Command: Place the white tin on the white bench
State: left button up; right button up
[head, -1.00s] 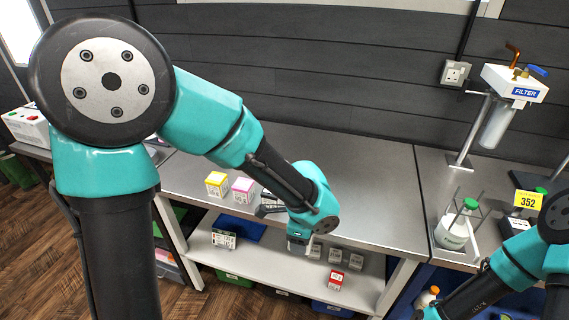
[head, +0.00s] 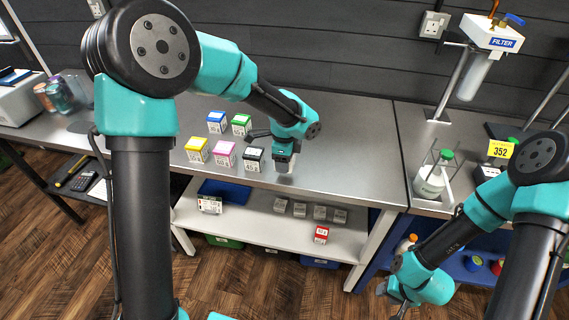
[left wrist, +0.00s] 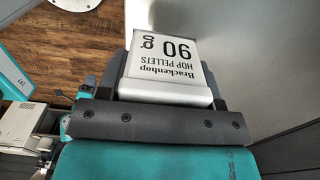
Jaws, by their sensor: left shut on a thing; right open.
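My left gripper (head: 284,156) is shut on the white tin (left wrist: 168,65), whose label reads Brackenhop Hop Pellets 90 g in the left wrist view. In the head view the tin (head: 285,168) shows below the fingers, over the front part of the white-framed bench's grey top (head: 350,165). I cannot tell whether the tin touches the top. The black-topped tin (head: 254,158) stands just left of it. My right gripper (head: 398,295) is open and empty, low in front of the blue-framed bench at the right.
Blue (head: 217,122), green (head: 241,124), yellow (head: 197,150) and pink (head: 225,154) tins stand on the bench top left of the gripper. The top is clear to the right. The lower shelf (head: 265,225) holds several grey tins and a red tin (head: 321,234).

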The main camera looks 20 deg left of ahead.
pick_arm(q)
jog(key=shift+w+a, duration=0.1)
jog(key=shift+w, duration=0.3)
jog(key=shift+w+a, duration=0.1)
jog(key=shift+w, duration=0.2)
jog(key=shift+w+f, duration=0.1)
jog(key=shift+f, duration=1.7)
jog(key=shift+f, duration=0.1)
jog(key=o, duration=1)
jog(key=shift+f, duration=0.1)
notch_tip(320, 180, up, 12)
jog(key=shift+r, duration=0.2)
